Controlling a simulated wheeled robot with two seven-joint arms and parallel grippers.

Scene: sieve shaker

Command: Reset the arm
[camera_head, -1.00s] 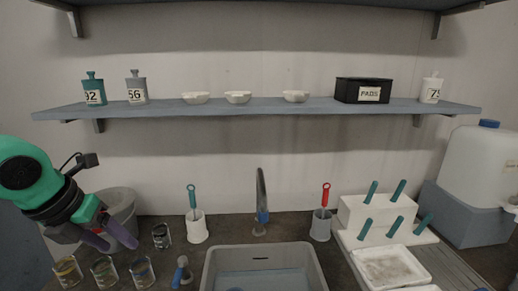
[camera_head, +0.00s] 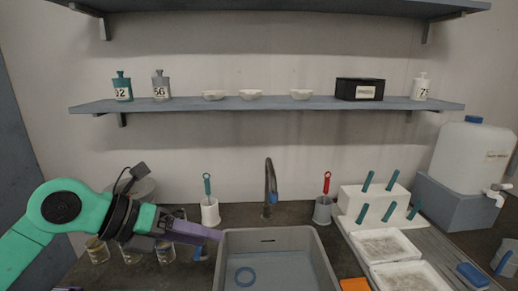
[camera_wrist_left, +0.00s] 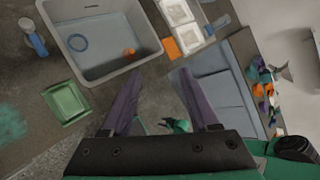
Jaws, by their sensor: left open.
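My left arm comes in from the left in the head view, green and black, stretched to the right at about counter height. Its gripper (camera_head: 208,234), with purple fingers, points right toward the left rim of the grey sink (camera_head: 222,270). In the left wrist view the two fingers of the left gripper (camera_wrist_left: 158,75) stand apart with nothing held between them. The sink also shows there (camera_wrist_left: 108,68), beyond the fingertips. My right gripper cannot be made out in either view.
A blue ring (camera_head: 244,276) lies in the sink. Glass jars (camera_head: 97,251) stand below my left arm, partly hidden. A white brush holder (camera_head: 210,213) and tap (camera_head: 270,185) stand behind. The wrist view shows a green tray (camera_wrist_left: 67,102) on the counter.

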